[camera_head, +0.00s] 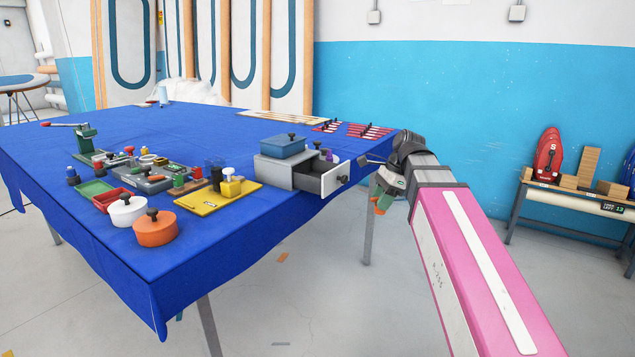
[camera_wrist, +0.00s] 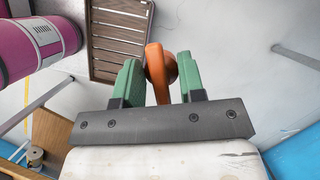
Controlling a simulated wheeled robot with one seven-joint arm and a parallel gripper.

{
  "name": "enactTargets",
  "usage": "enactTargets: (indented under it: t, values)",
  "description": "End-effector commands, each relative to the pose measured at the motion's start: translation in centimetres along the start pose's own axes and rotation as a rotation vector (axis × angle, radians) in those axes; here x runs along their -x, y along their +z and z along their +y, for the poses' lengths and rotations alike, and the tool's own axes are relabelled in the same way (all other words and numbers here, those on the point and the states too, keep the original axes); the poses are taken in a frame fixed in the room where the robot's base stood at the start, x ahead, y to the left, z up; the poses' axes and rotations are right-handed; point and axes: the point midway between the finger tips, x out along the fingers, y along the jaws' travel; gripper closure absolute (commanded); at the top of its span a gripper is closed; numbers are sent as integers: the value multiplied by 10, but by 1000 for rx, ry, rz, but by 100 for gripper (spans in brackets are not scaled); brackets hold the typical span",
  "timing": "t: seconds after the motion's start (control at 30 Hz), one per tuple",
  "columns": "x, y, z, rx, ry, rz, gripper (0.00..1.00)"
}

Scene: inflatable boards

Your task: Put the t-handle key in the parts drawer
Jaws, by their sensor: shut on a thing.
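My gripper (camera_head: 382,196) is off the table's right edge, to the right of the parts drawer and a little lower in the picture. In the wrist view its green fingers (camera_wrist: 159,82) are shut on an orange rounded piece (camera_wrist: 155,70), which looks like the t-handle key's handle. The key's shaft cannot be made out. An orange bit also shows below the fingers in the head view (camera_head: 379,211). The parts drawer (camera_head: 328,185) is pulled out of a grey cabinet (camera_head: 272,172), its front with a dark knob facing right.
A blue lidded box (camera_head: 283,148) stands on the cabinet. A yellow tray (camera_head: 208,203), a white pot (camera_head: 126,213), an orange pot (camera_head: 154,232) and other parts crowd the blue-covered table (camera_head: 215,262). A brown slatted crate (camera_wrist: 118,62) shows in the wrist view.

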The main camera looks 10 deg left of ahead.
Motion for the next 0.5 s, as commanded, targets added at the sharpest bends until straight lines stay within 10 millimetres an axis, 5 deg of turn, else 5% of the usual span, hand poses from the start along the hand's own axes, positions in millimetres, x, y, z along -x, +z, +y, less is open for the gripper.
enactTargets:
  t: [0.2, 0.5]
  values:
    - [16, 94, 21, -111, -53, 0, 90]
    - [35, 195, 60, -259, -113, 0, 90]
